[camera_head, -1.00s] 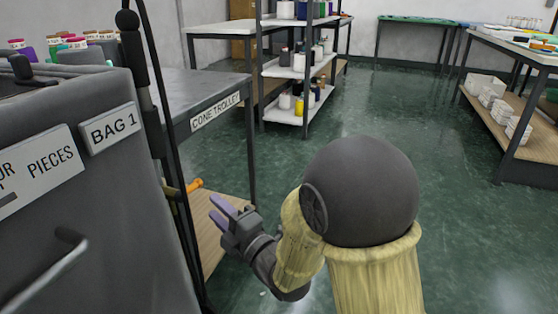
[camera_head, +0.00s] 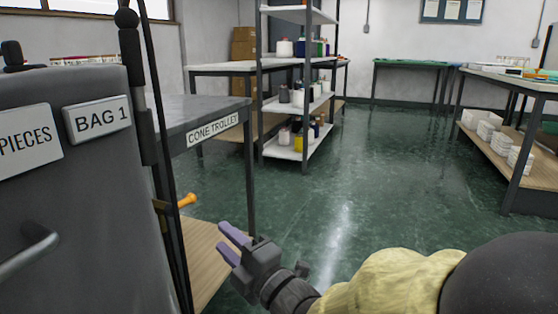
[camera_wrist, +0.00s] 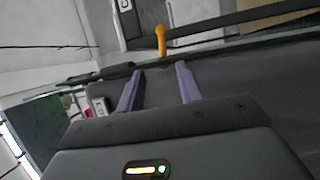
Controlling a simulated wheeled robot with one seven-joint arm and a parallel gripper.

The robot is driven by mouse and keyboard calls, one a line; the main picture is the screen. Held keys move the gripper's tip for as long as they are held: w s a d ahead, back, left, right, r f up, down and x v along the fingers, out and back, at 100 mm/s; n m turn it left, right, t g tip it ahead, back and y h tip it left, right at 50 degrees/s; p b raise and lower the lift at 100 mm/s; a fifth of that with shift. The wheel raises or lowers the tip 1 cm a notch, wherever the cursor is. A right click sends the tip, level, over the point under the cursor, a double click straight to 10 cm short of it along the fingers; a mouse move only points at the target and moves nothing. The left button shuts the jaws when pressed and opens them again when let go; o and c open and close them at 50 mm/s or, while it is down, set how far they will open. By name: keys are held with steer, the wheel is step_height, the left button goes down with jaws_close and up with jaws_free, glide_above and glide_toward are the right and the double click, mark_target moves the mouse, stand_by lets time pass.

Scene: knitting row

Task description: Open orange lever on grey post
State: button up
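The orange lever (camera_head: 187,200) sticks out to the right from the dark grey post (camera_head: 148,125) beside the large grey machine in the head view. A small brass-coloured part shows at its base. In the wrist view the lever (camera_wrist: 161,42) stands upright beyond my fingertips, between their lines. My gripper (camera_head: 222,239) is open and empty, below and to the right of the lever in the head view. Its two purple fingers also show apart in the wrist view (camera_wrist: 160,70). The fingers look clear of the lever.
The grey machine (camera_head: 75,200) labelled BAG 1 fills the left. The cone trolley (camera_head: 215,128) stands behind the post, with a wooden lower shelf. Shelving with cones (camera_head: 300,105) stands farther back. The green floor (camera_head: 380,190) is open to the right.

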steer(key=w+d+r+m+h+p, duration=0.2)
steer(key=d+r+m+h+p, duration=0.2)
steer(key=r+p, duration=0.4)
steer(key=w+d+r+m+g+h+p, duration=0.1)
steer(key=d+r+m+h+p, duration=0.3)
steer(key=p, duration=1.4)
step_height(320, 180, up, 4)
steer(key=shift+w+d+r+m+p, duration=0.3)
steer(key=shift+w+d+m, duration=0.25)
steer(key=shift+m, duration=0.25)
